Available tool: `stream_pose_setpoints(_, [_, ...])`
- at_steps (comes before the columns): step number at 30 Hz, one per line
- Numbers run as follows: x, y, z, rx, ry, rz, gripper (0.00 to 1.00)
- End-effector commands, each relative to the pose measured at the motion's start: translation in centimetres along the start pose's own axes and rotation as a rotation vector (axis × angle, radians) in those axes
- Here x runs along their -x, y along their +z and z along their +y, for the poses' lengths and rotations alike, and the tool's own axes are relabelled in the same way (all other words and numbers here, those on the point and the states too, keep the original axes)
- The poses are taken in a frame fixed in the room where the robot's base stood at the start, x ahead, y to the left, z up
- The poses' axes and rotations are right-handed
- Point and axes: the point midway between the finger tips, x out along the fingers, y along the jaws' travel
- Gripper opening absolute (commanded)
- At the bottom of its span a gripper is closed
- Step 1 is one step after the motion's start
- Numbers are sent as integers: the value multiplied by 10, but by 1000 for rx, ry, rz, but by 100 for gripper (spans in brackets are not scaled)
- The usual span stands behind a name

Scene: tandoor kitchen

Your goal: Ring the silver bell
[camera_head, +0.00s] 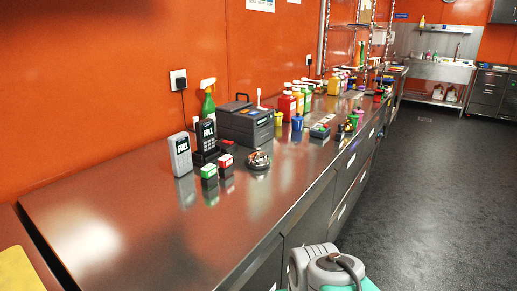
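A small, shiny, rounded object with a dark base, which looks like the silver bell (258,160), stands on the steel counter (150,215). It reflects dark and orange tones, so its details are hard to make out. It is in front of the dark grey box-shaped machine and to the right of two small blocks. Rounded grey and white parts of my own arm show at the bottom edge, well apart from the bell. My gripper's fingers do not show.
Left of the bell are a green-topped block (209,171), a red-topped block (225,161), a light grey handset (181,154) and a dark handset (206,137). Behind are the grey machine (245,122) and a green spray bottle (209,103). The counter's near left and the floor (430,190) are clear.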

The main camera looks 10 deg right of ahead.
Motion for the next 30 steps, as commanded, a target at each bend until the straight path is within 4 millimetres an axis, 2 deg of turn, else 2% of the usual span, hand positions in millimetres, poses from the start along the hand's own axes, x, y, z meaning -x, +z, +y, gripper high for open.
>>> stream_pose_setpoints(2, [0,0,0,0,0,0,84])
stream_pose_setpoints(30, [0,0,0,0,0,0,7])
